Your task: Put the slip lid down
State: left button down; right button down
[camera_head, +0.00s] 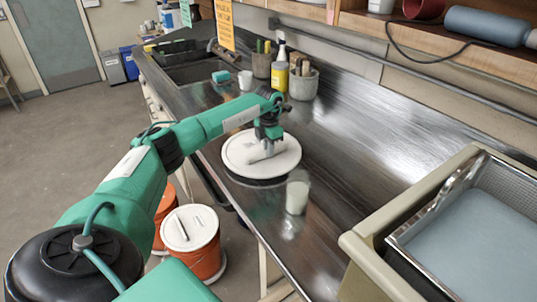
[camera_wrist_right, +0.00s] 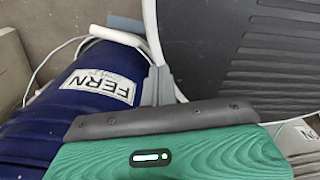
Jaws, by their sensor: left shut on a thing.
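A round white lid (camera_head: 240,163) with a dark rim or shadow under it is at the bench top's front edge. My left gripper (camera_head: 266,150) is over the lid, pointing down, and shut on a pale bar-like handle at its middle. Whether the lid touches the bench is not clear. In the right wrist view my right gripper (camera_wrist_right: 158,80) has its grey fingers together, in front of a blue bucket (camera_wrist_right: 85,95) labelled FERN. A white bail or cord passes behind the fingers, and I see nothing held between them.
A whitish cup (camera_head: 298,192) stands just right of the lid. An orange bucket (camera_head: 205,262) with a white lid stands on the floor below. A beige sink-like bin (camera_head: 375,245) is at right. Pots and a yellow bottle (camera_head: 280,75) stand behind. The bench (camera_head: 370,125) is clear at centre right.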

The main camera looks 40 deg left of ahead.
pick_arm(q)
jog(key=shift+f, duration=0.15)
jog(key=c, duration=1.5)
grip_release()
notch_tip(320, 180, up, 12)
jog(key=p, duration=0.8)
